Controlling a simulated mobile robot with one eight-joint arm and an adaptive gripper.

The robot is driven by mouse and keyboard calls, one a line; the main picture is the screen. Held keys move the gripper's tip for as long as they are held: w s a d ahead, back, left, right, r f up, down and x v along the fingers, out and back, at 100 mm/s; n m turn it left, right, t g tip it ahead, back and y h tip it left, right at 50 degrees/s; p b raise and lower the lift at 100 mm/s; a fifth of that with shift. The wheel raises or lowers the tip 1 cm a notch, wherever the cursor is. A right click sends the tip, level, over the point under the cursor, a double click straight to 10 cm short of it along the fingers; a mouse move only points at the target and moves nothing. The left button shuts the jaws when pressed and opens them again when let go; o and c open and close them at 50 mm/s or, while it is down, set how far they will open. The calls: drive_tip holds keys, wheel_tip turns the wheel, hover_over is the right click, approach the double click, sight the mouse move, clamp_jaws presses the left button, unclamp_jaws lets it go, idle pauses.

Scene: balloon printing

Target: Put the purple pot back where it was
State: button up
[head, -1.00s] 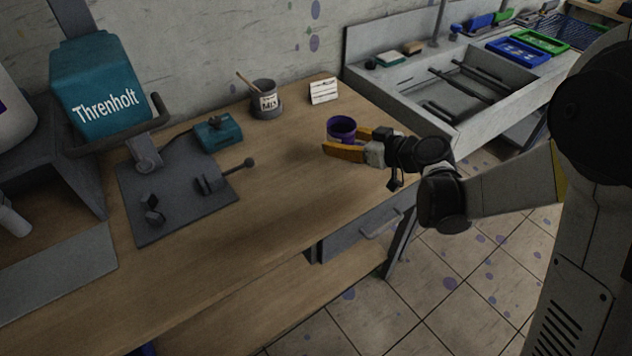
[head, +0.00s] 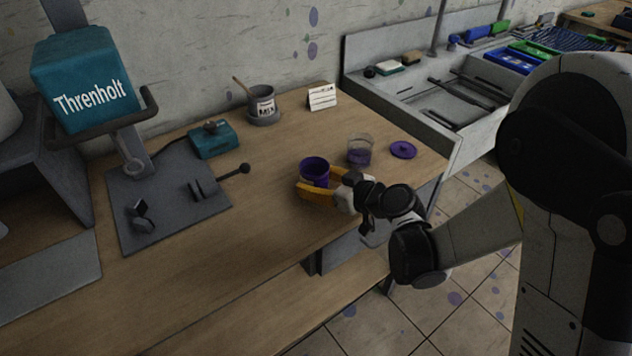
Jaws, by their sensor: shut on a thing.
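The purple pot (head: 314,167) is a small open cup over the right part of the wooden worktop. My gripper (head: 310,190), with orange fingers, is shut on it from the right and front. The pot looks upright. I cannot tell whether its base touches the wood. Behind and right of my gripper, a clear beaker (head: 360,150) with purple liquid stands on the worktop. A flat round purple lid (head: 403,150) lies to the right of the beaker, near the table's right edge.
A grey pot with a brush (head: 263,105), a white card (head: 322,96) and a teal box (head: 212,139) stand along the back. The grey press plate (head: 165,205) is on the left. Worktop (head: 255,240) left and front of my gripper is clear.

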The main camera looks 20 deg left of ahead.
drive_tip(key=shift+f, duration=0.1)
drive_tip(key=o, duration=1.3)
drive_tip(key=shift+d+r, duration=0.1)
drive_tip(key=shift+r, duration=0.1)
drive_tip(key=p+v, duration=0.3)
drive_tip(key=v, duration=0.8)
drive_tip(key=shift+s+d+r+p, duration=0.15)
drive_tip(key=shift+s+d+p, duration=0.1)
drive_tip(key=shift+p, duration=0.1)
drive_tip(key=shift+d, duration=0.1)
